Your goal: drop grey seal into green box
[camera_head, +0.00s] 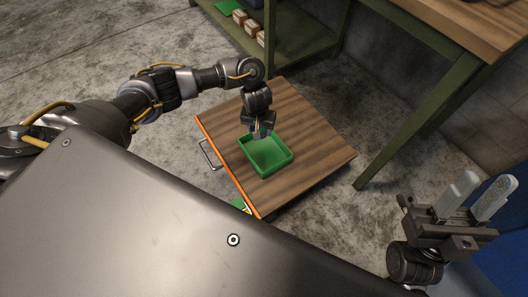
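The green box (279,166) is an open tray on a low wooden table top, and its inside looks empty where it shows. My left gripper (260,136) points down over the box's far left part; its fingers are small and partly dark, so I cannot tell whether they are open or hold anything. I cannot see a grey seal anywhere. My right gripper (468,198) is at the right edge, with its two pale fingers pointing up, apart and with nothing between them.
The low wooden table (309,128) has bare room around the box and a metal handle (209,154) on its left side. A green-framed workbench (442,95) stands at right. A green shelf (297,30) with several small brown blocks is at the back. Concrete floor lies around.

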